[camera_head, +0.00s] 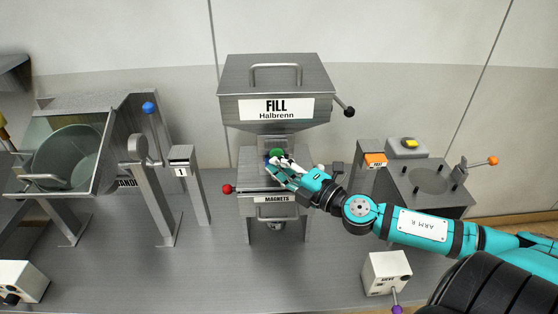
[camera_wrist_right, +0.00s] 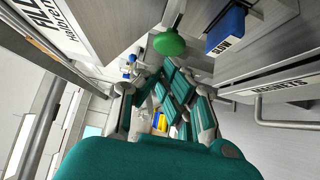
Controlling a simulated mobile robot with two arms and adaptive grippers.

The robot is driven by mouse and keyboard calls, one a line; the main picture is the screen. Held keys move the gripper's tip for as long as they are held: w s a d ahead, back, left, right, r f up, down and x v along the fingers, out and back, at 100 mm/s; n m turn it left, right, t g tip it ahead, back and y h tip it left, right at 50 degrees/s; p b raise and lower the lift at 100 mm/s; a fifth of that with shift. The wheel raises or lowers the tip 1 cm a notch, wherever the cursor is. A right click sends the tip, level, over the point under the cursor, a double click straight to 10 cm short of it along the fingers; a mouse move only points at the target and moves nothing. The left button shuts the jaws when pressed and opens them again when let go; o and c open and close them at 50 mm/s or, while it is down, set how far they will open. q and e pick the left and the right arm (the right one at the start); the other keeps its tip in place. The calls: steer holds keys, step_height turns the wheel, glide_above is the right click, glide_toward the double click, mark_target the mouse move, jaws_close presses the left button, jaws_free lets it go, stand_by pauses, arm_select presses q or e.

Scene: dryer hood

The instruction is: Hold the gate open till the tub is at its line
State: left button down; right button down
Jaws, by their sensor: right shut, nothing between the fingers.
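The grey FILL hopper (camera_head: 275,75) stands in the middle of the head view. A blue labelled block (camera_wrist_right: 226,30) is beside the knob. I cannot make out the gate or a tub under the hopper; my gripper covers part of that spot.
The MAGNETS drawer unit (camera_head: 276,212) stands below the hopper, with a red-knobbed rod (camera_head: 227,189) at its left. A tilted bin holding a round drum (camera_head: 68,155) is at the left. A plated unit (camera_head: 424,190) is at the right. The front bench is mostly clear.

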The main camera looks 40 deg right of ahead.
mark_target(277, 154)
steer(key=shift+w+d, duration=0.15)
steer(key=shift+w, duration=0.1)
steer(key=shift+w+d+b, duration=0.15)
steer(key=shift+w+d, duration=0.3)
steer(key=shift+w, duration=0.2)
steer(key=shift+w+d+b, duration=0.15)
steer(key=shift+w+d, duration=0.25)
steer(key=shift+w, duration=0.25)
steer(key=shift+r, duration=0.2)
